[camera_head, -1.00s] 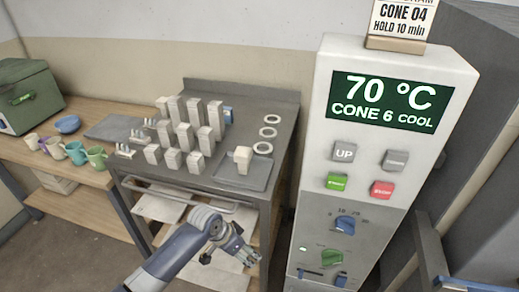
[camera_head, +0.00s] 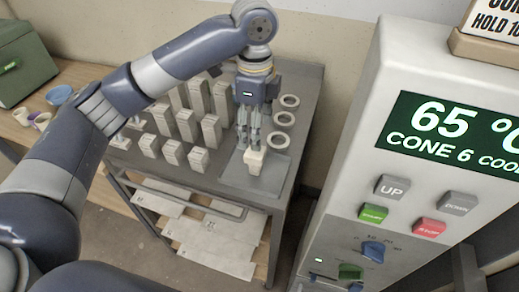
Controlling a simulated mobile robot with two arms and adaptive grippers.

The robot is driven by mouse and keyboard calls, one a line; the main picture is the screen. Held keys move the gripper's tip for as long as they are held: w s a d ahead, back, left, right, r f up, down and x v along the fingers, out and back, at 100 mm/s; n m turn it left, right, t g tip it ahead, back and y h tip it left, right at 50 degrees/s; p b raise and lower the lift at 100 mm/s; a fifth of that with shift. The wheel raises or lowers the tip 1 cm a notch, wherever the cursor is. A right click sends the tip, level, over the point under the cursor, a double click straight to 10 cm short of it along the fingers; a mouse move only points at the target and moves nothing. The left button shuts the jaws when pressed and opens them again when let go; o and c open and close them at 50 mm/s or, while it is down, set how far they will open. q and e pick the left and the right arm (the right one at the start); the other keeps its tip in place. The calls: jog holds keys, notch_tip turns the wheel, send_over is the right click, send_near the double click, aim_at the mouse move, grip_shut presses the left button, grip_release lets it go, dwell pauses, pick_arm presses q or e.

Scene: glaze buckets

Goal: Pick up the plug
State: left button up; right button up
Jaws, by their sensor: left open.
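The plug (camera_head: 254,162) is a small cream-white block lying on a flat grey tray (camera_head: 272,184) at the right front of the metal cart. My left gripper (camera_head: 250,146) points straight down from above, with its fingertips right at the top of the plug. The fingers are open and partly cover the plug's upper part; I cannot tell whether they touch it. My right gripper is not in view.
Several upright white posts (camera_head: 222,98) stand on the cart just left of my gripper. White rings (camera_head: 279,140) lie to its right. The control box (camera_head: 440,160) with its display rises close on the right. Cups (camera_head: 41,121) stand on the wooden bench at left.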

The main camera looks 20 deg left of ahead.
aim_at(255, 156)
pick_arm(q)
jog(key=f, duration=0.4)
jog(key=shift+s+d+f+p, duration=0.1)
jog(key=shift+s+f+p, duration=0.15)
jog(key=shift+p, duration=0.1)
jog(key=shift+f, duration=0.25)
jog(key=shift+w+f, duration=0.1)
jog(key=shift+f, duration=0.25)
jog(key=f, duration=0.1)
jog(key=f+p, duration=0.1)
jog(key=f, duration=0.1)
jog(key=shift+w+a+f+p, duration=0.15)
jog(key=shift+a+f+p, duration=0.1)
jog(key=shift+f+p, duration=0.1)
jog(key=shift+f, duration=0.5)
jog(key=c, duration=1.2)
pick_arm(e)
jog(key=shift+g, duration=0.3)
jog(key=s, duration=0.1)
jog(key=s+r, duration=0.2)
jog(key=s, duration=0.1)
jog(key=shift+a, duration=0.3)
